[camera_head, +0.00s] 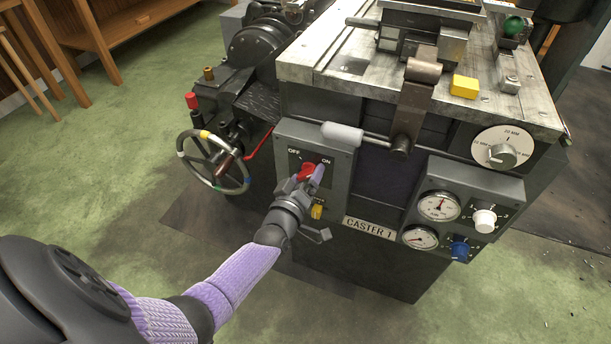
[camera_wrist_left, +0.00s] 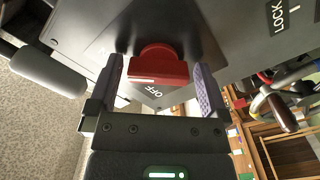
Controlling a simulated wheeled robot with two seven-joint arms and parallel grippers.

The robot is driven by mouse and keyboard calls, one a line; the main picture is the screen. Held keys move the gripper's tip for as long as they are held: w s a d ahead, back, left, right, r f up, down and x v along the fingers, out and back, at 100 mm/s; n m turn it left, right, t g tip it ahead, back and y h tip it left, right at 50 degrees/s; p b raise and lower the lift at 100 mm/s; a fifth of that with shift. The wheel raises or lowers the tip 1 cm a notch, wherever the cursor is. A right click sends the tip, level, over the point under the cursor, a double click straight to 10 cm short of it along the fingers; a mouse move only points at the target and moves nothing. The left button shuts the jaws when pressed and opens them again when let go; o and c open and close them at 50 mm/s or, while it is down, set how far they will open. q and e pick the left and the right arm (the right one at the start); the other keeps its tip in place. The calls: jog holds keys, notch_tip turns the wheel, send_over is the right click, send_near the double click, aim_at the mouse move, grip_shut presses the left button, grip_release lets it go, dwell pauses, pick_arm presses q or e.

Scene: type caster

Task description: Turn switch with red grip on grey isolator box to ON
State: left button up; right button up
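The grey isolator box (camera_head: 343,165) is on the front of the caster machine, with OFF at the upper left of its plate and ON at the upper right. Its switch has a red grip (camera_head: 306,171), partly covered by my left gripper (camera_head: 312,175). In the left wrist view the red grip (camera_wrist_left: 158,66) lies between the two purple fingers of my left gripper (camera_wrist_left: 160,85). The OFF label shows just beside the grip. The grip's exact angle is hard to tell. My right gripper is out of view.
A grey cylindrical handle (camera_head: 342,133) sticks out just above the box. A handwheel (camera_head: 213,162) stands to the left. A yellow piece (camera_head: 317,211) hangs below the switch. A gauge panel (camera_head: 463,214) is to the right, past the CASTER 1 plate (camera_head: 370,228).

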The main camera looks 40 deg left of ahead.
pick_arm(q)
jog(key=shift+s+r, duration=0.1)
jog(key=shift+s, duration=0.1)
jog(key=p+v, duration=0.4)
jog(key=v, duration=0.5)
jog(key=shift+s+d, duration=0.2)
jog(key=shift+s, duration=0.05)
